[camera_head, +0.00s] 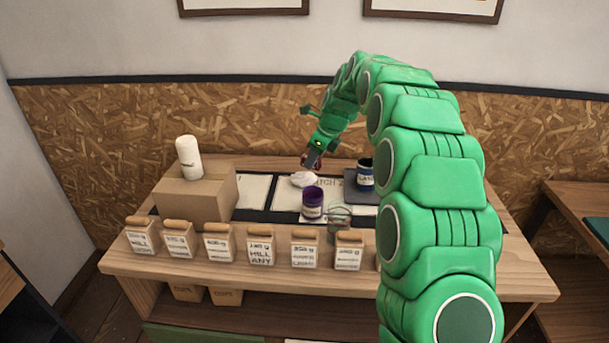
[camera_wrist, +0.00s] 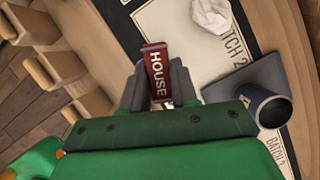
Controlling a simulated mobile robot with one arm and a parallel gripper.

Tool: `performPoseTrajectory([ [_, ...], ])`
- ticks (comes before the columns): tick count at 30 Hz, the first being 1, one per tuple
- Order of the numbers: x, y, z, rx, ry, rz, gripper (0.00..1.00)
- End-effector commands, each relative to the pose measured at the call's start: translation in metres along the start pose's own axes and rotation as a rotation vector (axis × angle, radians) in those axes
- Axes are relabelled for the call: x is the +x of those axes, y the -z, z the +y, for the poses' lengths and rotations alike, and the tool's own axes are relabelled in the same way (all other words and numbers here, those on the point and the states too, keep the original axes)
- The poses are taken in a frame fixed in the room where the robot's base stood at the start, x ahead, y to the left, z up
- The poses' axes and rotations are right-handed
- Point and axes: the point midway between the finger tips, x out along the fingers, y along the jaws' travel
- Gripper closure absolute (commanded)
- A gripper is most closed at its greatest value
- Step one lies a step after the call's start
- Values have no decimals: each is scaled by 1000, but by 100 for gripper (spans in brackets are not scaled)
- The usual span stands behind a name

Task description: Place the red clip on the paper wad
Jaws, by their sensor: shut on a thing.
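My gripper (camera_head: 312,160) is shut on the red clip (camera_wrist: 157,70), which shows the word HOUSE in the wrist view. The gripper's fingers (camera_wrist: 157,85) press on both sides of the clip. In the head view my gripper is just above the wad; the gap is hard to judge. In the wrist view the wad (camera_wrist: 212,14) is at the top, right of the clip and apart from it.
A dark blue cup (camera_head: 365,178) stands on a grey tray (camera_wrist: 247,78) right of the wad. A purple jar (camera_head: 312,204) and a glass (camera_head: 340,213) stand in front. Several labelled bags (camera_head: 261,248) line the front edge. A cardboard box (camera_head: 196,196) bears a white bottle (camera_head: 189,158).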

Motion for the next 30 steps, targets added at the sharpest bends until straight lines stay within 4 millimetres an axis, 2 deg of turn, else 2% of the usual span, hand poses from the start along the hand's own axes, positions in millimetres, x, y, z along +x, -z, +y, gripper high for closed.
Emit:
performPoseTrajectory([
  [12, 22, -14, -31, 0, 5, -2, 100],
  [30, 53, -31, -67, 0, 0, 0, 100],
])
